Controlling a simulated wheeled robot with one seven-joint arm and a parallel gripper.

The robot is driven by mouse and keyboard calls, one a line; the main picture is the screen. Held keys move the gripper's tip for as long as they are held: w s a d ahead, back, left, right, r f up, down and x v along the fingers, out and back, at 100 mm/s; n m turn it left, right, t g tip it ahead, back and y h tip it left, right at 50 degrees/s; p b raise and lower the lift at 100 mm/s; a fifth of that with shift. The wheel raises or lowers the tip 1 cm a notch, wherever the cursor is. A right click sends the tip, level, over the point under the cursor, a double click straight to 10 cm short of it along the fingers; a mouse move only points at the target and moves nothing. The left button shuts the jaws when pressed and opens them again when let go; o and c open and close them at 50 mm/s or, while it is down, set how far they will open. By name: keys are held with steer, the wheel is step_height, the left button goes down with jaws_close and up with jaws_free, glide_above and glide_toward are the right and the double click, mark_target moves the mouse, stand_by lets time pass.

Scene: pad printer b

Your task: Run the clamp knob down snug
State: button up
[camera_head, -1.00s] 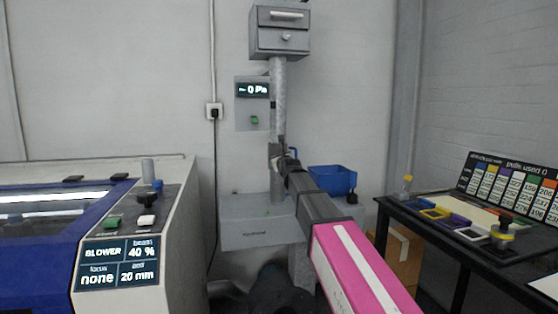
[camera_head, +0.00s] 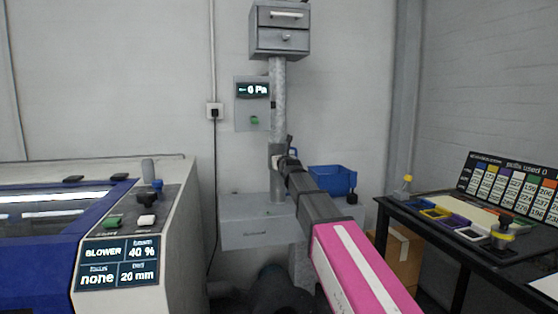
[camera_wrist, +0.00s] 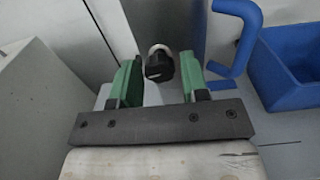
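In the wrist view a dark round knob (camera_wrist: 159,66) with a pale collar behind it shows between the two green fingers of my gripper (camera_wrist: 162,80). I take it for the clamp knob. The fingers stand apart on either side of it; I cannot tell whether the left one touches it. In the head view my gripper end (camera_head: 283,160) is at the grey upright post (camera_head: 278,100), and my arm hides most of the knob area.
A blue bin (camera_head: 332,180) sits right of the post, and a bent blue bar (camera_wrist: 237,38) is close to the right finger. A grey cabinet (camera_head: 281,30) tops the post. A machine (camera_head: 120,235) stands left, a dark table (camera_head: 450,240) right.

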steer(key=shift+s, duration=0.1)
steer(key=v, duration=0.4)
steer(key=shift+s+d, duration=0.15)
steer(key=shift+s, duration=0.25)
stand_by(0.3)
steer(key=s+n, duration=0.1)
steer(key=n, duration=1.5)
steer(key=s+n, duration=0.1)
steer(key=n, duration=0.7)
steer(key=shift+s+d+n, duration=0.3)
steer(key=shift+d, duration=0.05)
